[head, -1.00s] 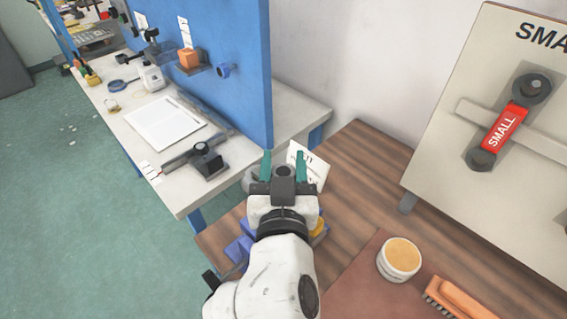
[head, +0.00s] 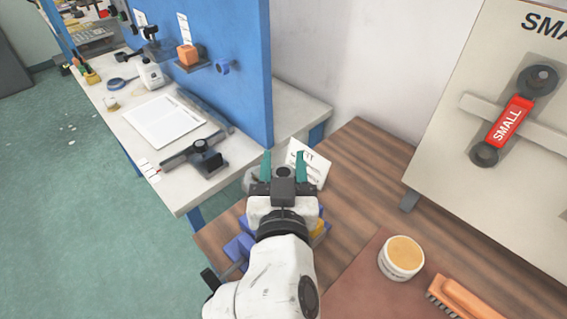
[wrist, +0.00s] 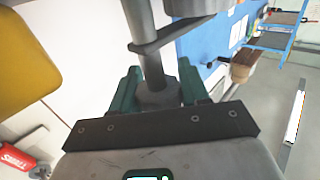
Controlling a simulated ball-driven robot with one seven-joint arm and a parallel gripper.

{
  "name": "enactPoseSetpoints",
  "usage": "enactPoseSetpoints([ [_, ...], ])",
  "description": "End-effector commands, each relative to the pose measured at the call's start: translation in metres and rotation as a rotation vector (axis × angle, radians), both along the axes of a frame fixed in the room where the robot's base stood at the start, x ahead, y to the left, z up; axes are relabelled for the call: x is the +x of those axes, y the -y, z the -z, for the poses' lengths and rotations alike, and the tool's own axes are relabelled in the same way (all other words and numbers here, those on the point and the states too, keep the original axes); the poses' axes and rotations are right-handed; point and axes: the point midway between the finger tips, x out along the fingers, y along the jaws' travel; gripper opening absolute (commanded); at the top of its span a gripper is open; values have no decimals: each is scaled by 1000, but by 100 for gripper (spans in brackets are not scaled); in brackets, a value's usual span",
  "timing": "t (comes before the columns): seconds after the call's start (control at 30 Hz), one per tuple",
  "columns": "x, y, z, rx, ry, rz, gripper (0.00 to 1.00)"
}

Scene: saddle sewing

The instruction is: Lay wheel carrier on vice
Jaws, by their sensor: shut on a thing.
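My gripper (head: 285,163) points away from me over the far left part of the wooden table, its green fingers upright in the head view. In the wrist view the fingers (wrist: 158,80) are closed around a grey metal piece with a rod (wrist: 151,66), a flat arm and a thick round part; I take it to be the wheel carrier. In the head view it is mostly hidden, with a grey edge (head: 250,180) left of the fingers. I cannot identify the vice for certain. A blue object (head: 238,247) sits on the table, partly hidden under my arm.
A white card (head: 309,165) stands just beyond my gripper. A cream tub (head: 401,258) and an orange brush (head: 466,302) lie at right. A board with a red SMALL label (head: 510,121) stands behind. The white bench (head: 150,160) at left holds a black clamp-like fixture (head: 206,158) and paper.

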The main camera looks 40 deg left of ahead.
Motion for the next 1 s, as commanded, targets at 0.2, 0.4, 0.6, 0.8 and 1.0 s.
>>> enactPoseSetpoints([
  [0.2,0,0,3,3,4,0,0],
  [0.4,0,0,7,3,4,0,0],
  [0.6,0,0,12,3,4,-1,0],
  [0.8,0,0,16,3,4,0,0],
  [1.0,0,0,20,3,4,0,0],
])
